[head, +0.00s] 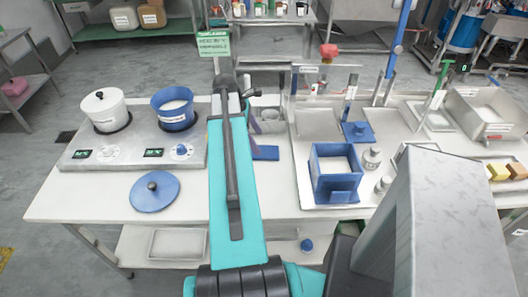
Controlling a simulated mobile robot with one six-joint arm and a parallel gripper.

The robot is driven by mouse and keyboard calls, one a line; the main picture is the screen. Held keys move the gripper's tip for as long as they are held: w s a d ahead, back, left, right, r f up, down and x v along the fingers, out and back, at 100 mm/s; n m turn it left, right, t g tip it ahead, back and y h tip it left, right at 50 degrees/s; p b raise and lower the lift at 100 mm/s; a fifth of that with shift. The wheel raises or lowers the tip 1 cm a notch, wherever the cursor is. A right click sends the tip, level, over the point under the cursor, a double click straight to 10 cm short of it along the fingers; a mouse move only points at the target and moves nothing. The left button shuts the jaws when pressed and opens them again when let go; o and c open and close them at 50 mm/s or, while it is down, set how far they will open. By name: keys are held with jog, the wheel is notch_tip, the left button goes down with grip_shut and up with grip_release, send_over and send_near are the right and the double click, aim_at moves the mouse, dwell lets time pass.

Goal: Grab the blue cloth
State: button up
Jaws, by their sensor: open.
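A flat dark blue piece (265,153), which looks like the blue cloth, lies on the white table just right of my arm. My arm hides its left part. My gripper (243,90) is small and dark at the far end of my teal arm, farther back than the blue piece and apart from it in the picture. It is open, and I see nothing held in it. Its fingers are hard to make out against the clutter behind.
A two-burner hot plate (140,140) with a white pot (104,110) and a blue pot (174,108) stands left. A blue lid (155,192) lies in front. A blue square container (335,172) stands right on a tray. A green sign (213,43) rises behind my arm.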

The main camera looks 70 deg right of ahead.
aim_at(263, 151)
jog(key=shift+f, duration=0.1)
jog(key=shift+a+p+x, duration=0.25)
jog(key=shift+p+x, duration=0.4)
jog(key=shift+x, duration=1.9)
jog(key=c, duration=1.1)
jog(key=shift+r+b, duration=0.8)
jog(key=shift+r, duration=4.25)
